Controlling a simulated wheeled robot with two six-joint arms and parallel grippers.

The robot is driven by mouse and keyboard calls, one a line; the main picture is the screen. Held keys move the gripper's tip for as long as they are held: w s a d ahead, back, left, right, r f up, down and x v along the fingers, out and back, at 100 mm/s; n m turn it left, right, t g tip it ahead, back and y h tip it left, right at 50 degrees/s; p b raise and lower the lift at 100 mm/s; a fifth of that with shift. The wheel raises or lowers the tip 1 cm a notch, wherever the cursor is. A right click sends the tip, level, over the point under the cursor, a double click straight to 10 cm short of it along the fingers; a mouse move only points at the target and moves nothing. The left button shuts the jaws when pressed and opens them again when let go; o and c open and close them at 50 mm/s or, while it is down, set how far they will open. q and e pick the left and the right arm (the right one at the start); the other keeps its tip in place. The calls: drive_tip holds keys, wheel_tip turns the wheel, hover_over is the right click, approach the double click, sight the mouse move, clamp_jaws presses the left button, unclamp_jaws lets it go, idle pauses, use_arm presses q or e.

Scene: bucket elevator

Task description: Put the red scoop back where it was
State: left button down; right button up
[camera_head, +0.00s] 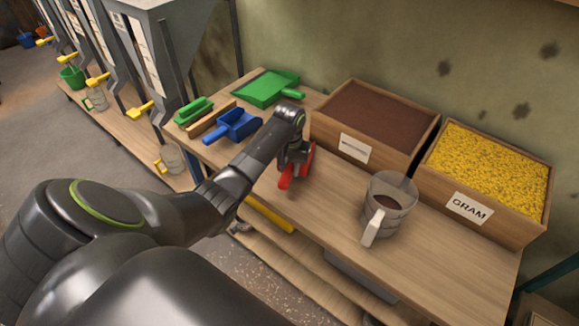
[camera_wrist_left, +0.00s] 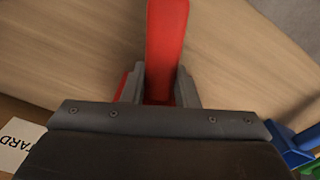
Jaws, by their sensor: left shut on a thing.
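The red scoop (camera_head: 286,177) is in my left gripper (camera_head: 296,156), over the wooden table in front of the dark-seed box. The jaws are shut on its red handle (camera_wrist_left: 166,40), seen between the fingers (camera_wrist_left: 159,82) in the left wrist view. Most of the scoop's pan is hidden by the gripper. I cannot tell whether the scoop touches the tabletop. The blue scoop (camera_head: 233,126) lies to the left on the table, by a green brush (camera_head: 193,111) and a wooden-backed piece (camera_head: 211,119). My right gripper is not in view.
A dark-seed box (camera_head: 323,125) and a yellow-grain box labelled GRAM (camera_head: 439,197) stand at the back. A clear jug (camera_head: 403,222) with dark contents stands in front of them. A green dustpan (camera_head: 262,91) lies back left. The table (camera_head: 450,262) is bare at front right.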

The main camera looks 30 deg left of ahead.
use_arm(q)
drive_tip(key=c, duration=1.1)
unclamp_jaws()
drive_tip(key=shift+f, duration=0.1)
wheel_tip(320, 180, up, 10)
drive_tip(key=shift+r+b, duration=0.15)
drive_tip(key=shift+b, duration=0.4)
drive_tip(key=shift+s+r+p, duration=0.1)
drive_tip(key=shift+r+p, duration=0.95)
drive_tip(key=shift+p, duration=0.25)
